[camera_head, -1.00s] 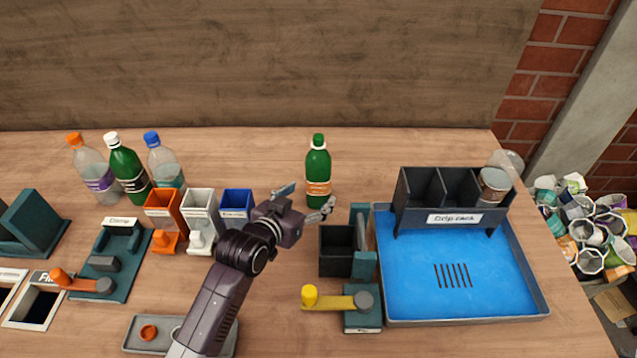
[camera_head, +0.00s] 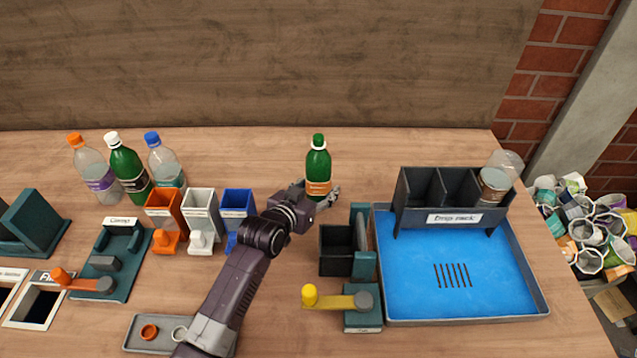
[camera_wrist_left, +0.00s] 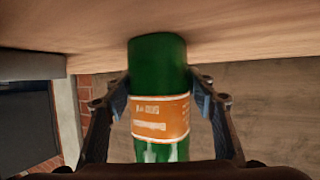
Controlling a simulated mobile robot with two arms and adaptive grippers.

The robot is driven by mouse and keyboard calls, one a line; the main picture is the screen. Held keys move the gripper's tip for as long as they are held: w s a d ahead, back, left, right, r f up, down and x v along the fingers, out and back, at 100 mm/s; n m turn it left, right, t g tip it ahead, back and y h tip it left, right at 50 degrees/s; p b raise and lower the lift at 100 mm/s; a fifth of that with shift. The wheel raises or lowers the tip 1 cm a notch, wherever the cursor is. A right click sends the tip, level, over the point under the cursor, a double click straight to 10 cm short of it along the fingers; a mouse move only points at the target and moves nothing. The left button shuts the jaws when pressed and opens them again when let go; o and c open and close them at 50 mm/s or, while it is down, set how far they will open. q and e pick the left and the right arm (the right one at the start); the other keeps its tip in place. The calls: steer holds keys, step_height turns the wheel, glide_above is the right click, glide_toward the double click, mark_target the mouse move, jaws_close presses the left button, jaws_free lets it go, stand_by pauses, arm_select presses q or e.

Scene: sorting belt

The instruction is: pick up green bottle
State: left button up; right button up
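A green bottle (camera_head: 318,165) with a green cap and orange label stands upright at the middle of the table. My left gripper (camera_head: 318,192) is at its lower half, with one finger on each side. In the left wrist view the bottle (camera_wrist_left: 158,70) fills the space between the fingers of the gripper (camera_wrist_left: 160,98). The fingers are apart, with what looks like a narrow gap at each side of the bottle. A second green bottle (camera_head: 128,170), with a white cap, stands at the left among clear bottles. My right gripper is not in view.
Orange, white and blue holders (camera_head: 238,203) stand left of my arm. A dark box (camera_head: 337,262) and a yellow-handled lever (camera_head: 335,301) are near the gripper's right. A blue tray (camera_head: 420,290) with a rack lies farther right. The table behind the bottle is clear.

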arm_select(q)
steer(key=c, duration=0.7)
steer(key=shift+r, duration=0.1)
